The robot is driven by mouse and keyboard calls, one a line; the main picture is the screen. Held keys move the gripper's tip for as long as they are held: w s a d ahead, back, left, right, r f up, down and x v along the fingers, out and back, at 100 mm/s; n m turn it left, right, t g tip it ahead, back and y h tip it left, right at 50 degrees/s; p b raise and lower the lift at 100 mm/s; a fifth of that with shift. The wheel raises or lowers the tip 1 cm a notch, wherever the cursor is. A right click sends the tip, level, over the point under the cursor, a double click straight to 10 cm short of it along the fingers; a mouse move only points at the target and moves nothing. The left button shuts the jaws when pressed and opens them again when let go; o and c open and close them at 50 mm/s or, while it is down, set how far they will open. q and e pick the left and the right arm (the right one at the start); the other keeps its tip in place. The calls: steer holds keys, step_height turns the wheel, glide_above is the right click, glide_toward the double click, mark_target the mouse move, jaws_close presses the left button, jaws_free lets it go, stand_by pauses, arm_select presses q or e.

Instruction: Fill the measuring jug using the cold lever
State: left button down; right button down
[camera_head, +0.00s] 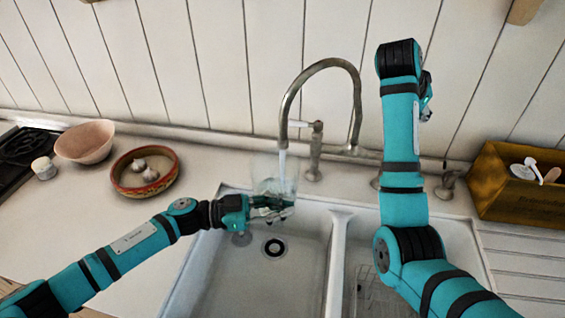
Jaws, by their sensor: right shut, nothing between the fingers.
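The measuring jug (262,172) is clear and looks upright under the spout of the curved metal tap (320,64), over the left sink basin. A pale stream of water (282,162) runs from the spout into it. The water level in it is hard to make out. My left gripper (278,207) is shut on the jug's lower part. One tap lever (316,127) with a pale end shows left of the tap's upright. My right gripper (427,95) is shut, mostly hidden behind the raised arm.
The double sink (338,265) has a divider in the middle. A pink bowl (85,142), a patterned dish (128,186) with garlic and a small white pot (43,168) stand at left. A wooden box (510,200) stands at right. Bare counter lies left of the sink.

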arm_select(q)
steer(key=shift+r, duration=0.15)
stand_by(0.6)
arm_select(e)
steer(key=f+n+h, duration=0.1)
steer(key=f, duration=0.1)
steer(key=s+f+n+h, duration=0.1)
steer(key=f+n, duration=0.1)
steer(key=shift+d+h, duration=0.15)
steer(key=shift+h, duration=0.15)
steer(key=s+a+f+n+t+h, duration=0.1)
steer(key=s+a+f+n+t, duration=0.2)
steer(key=a+f+n+t, duration=0.5)
steer(key=s+a+f+n+t+h, duration=0.2)
steer(key=s+a+n, duration=0.3)
steer(key=n, duration=0.7)
arm_select(q)
steer(key=s+a, duration=0.6)
steer(key=s, duration=0.1)
steer(key=shift+s, duration=0.3)
arm_select(e)
steer(key=x, duration=1.2)
steer(key=shift+d+r, duration=0.4)
steer(key=shift+d, duration=0.2)
